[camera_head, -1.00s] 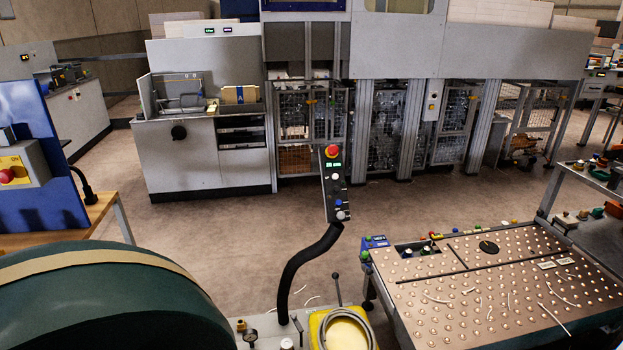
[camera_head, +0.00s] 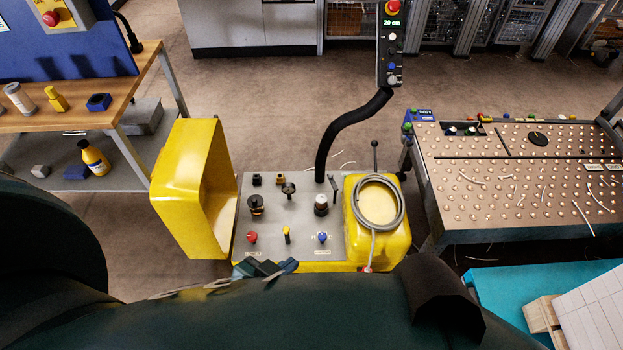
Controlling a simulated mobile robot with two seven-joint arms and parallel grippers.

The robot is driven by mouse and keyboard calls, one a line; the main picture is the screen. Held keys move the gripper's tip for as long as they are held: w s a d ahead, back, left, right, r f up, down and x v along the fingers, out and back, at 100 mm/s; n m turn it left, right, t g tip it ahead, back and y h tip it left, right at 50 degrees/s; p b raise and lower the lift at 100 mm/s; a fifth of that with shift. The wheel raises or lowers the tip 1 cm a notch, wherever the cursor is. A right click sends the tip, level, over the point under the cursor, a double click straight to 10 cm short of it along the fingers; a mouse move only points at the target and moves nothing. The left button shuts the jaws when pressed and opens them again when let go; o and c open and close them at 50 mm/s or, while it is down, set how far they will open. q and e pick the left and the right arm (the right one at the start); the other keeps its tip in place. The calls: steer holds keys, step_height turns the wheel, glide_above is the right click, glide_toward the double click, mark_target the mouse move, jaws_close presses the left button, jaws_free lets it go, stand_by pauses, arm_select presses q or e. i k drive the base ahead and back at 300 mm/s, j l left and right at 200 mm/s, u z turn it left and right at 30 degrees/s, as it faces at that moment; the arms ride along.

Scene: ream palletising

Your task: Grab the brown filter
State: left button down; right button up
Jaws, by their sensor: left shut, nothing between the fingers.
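I cannot make out a brown filter in the head view. What shows of my left gripper (camera_head: 266,268) is a small blue-grey part at the front edge of the yellow machine's control panel (camera_head: 308,222). It is shut and empty, and mostly hidden behind the large dark green rounded shape along the bottom. My right gripper is not in view.
A yellow open-sided housing (camera_head: 190,190) stands left of the panel, and a coiled grey cable (camera_head: 378,203) lies at its right. A wooden workbench (camera_head: 95,110) is at left. A studded table (camera_head: 520,185) and a turquoise surface (camera_head: 505,290) are at right.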

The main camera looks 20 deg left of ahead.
mark_target(321, 200)
steer(key=u, duration=0.5)
steer(key=i+j+z, duration=0.1)
steer(key=z, duration=0.4)
steer(key=j+z, duration=0.25)
steer(key=z, duration=0.25)
steer(key=j+z, duration=0.25)
steer(key=z, duration=0.2)
steer(key=i+j+z, duration=0.1)
steer(key=i+j, duration=0.5)
